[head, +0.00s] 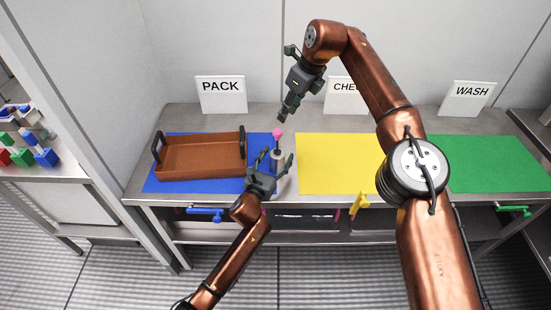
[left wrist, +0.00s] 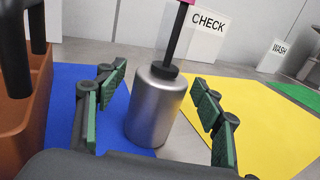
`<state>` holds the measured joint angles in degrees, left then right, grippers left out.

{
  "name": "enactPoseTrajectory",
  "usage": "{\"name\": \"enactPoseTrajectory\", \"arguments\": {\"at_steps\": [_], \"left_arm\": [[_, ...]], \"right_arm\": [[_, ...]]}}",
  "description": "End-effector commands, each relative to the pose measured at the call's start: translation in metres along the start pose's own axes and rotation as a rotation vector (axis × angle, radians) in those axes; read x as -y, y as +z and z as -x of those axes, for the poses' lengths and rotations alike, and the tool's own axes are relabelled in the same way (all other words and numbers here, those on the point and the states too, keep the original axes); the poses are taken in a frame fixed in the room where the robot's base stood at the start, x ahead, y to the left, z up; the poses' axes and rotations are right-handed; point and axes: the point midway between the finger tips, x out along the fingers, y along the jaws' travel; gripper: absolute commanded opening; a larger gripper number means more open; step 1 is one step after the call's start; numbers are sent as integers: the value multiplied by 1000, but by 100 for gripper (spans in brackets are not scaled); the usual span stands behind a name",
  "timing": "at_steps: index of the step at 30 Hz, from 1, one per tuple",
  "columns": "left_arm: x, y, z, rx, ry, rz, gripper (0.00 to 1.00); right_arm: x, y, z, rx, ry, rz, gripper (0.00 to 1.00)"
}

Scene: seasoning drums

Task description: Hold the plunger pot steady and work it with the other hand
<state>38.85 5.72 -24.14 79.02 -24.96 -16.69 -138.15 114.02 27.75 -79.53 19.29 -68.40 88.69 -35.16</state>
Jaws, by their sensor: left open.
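The plunger pot (left wrist: 153,108) is a silver cylinder with a black collar and a black rod; it stands upright. Its pink knob (head: 277,132) tops the rod in the head view. The pot stands at the blue mat's right edge, by the grey gap before the yellow mat. My left gripper (head: 275,162) is open, with one finger on each side of the pot; in the left wrist view gaps show between the green pads and the metal. My right gripper (head: 285,115) hangs above the pink knob, apart from it; its finger opening is unclear.
A brown tray (head: 200,172) with dark handles sits on the blue mat (head: 160,186), left of the pot. The yellow mat (head: 325,165) and green mat (head: 490,165) look clear. PACK (head: 221,95), CHECK (head: 345,97) and WASH (head: 468,98) signs stand behind.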

Motion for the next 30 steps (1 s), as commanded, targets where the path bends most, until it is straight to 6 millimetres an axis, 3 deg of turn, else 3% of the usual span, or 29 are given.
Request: {"name": "enactPoseTrajectory", "arguments": {"at_steps": [5,27,30], "left_arm": [[0,0,0,0,0,0,56],[0,0,0,0,0,0,6],[0,0,0,0,0,0,6]], "right_arm": [[0,0,0,0,0,0,29],[0,0,0,0,0,0,29],[1,-1,-2,3,0,0,22]]}}
